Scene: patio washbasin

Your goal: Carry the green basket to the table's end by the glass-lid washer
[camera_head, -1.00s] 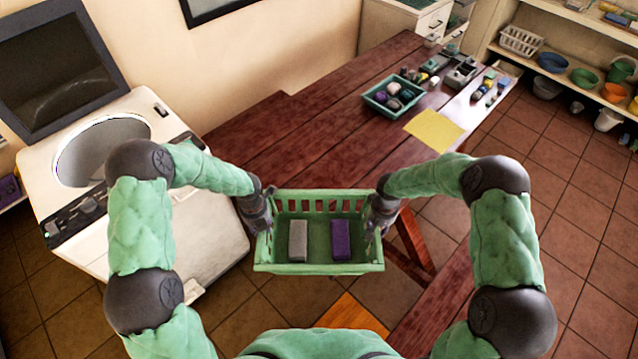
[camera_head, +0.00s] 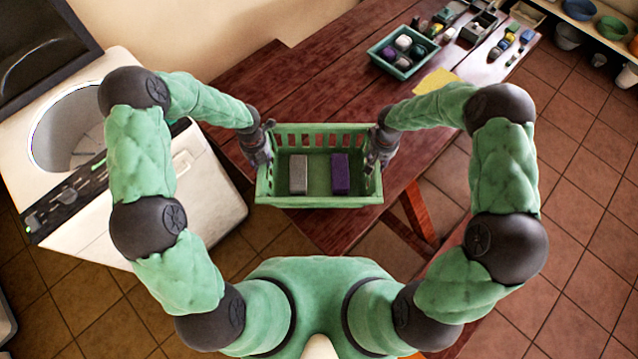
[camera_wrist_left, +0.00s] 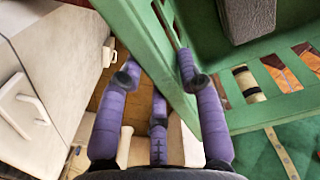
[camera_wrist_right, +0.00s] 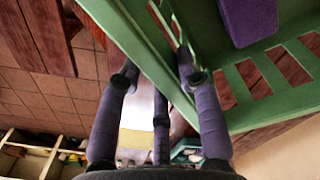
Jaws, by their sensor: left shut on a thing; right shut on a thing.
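The green basket (camera_head: 320,198) hangs level between my two grippers in the head view, in front of and partly over the table's near end. It holds a grey block (camera_head: 298,174) and a purple block (camera_head: 340,174), standing apart. My left gripper (camera_head: 264,150) is shut on the basket's left end wall, and my right gripper (camera_head: 377,150) is shut on its right end wall. Both wrist views show fingers on either side of the green rim (camera_wrist_left: 150,50). The wooden table (camera_head: 300,84) stretches away to the back right. The glass-lid washer (camera_head: 190,185) stands at the left, lid raised.
A teal tray (camera_head: 404,62) with several round items sits farther along the table, near a yellow cloth (camera_head: 436,82) and small objects. The table's near left part is bare. Shelves with bowls stand at the back right.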

